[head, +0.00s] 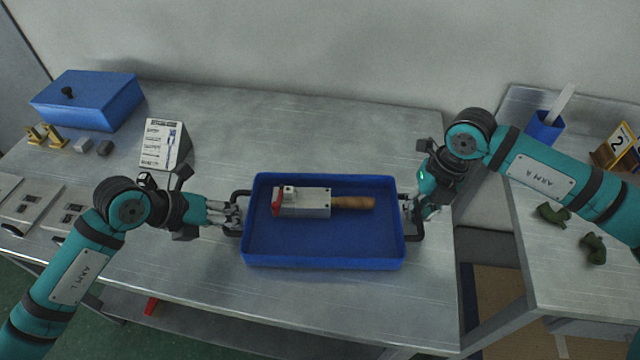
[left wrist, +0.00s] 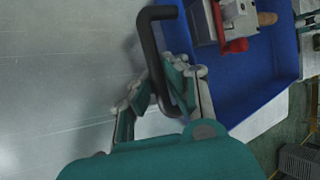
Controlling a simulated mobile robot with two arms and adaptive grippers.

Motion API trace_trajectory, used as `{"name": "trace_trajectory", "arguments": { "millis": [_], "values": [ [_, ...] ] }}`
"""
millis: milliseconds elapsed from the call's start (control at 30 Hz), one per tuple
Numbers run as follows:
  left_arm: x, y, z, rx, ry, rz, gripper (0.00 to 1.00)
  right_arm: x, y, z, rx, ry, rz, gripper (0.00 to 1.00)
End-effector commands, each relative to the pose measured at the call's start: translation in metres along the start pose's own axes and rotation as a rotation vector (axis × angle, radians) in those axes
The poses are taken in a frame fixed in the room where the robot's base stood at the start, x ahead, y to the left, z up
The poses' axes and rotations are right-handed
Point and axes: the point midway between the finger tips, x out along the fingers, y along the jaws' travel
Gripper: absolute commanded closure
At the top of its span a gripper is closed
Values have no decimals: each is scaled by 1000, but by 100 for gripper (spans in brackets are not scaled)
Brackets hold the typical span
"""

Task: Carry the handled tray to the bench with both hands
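The blue handled tray (head: 323,263) is level over the middle of the metal bench (head: 335,315). I cannot tell whether its underside touches the bench. A grey tool with a red end (head: 305,203) and a wooden handle lies in it. My left gripper (head: 234,215) is at the dark left handle; in the left wrist view its fingertips (left wrist: 157,75) close in on both sides of the handle bar (left wrist: 149,40). My right gripper (head: 413,207) is at the right handle (head: 415,236), its fingers around the bar and partly hidden by the wrist.
A blue lidded box (head: 88,100), small brass and grey parts and a printed card (head: 163,144) stand at the back left. Grey plates (head: 35,208) lie at the left edge. A second table (head: 570,255) stands right, past a gap. Bench behind the tray is clear.

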Motion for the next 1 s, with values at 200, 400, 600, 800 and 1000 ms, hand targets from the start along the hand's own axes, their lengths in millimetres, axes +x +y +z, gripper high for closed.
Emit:
{"name": "trace_trajectory", "arguments": {
  "millis": [200, 400, 600, 800, 1000],
  "values": [
    [-2, 2, 2, -2, -3, 9, 71, -2, -3, 0, 5, 0, -7, 71],
    [-1, 1, 1, 0, -1, 4, 71, -2, -1, 0, 3, 0, -2, 71],
    [-13, 0, 1, 1, -1, 4, 71, -2, 0, 0, 1, 0, 0, 71],
    [-53, 1, 1, 4, -3, 8, 71, -2, 0, 0, 1, 0, 1, 71],
    [-93, 2, 1, 1, -3, 9, 71, -2, 0, 0, 0, 0, 1, 71]
  ]
}}
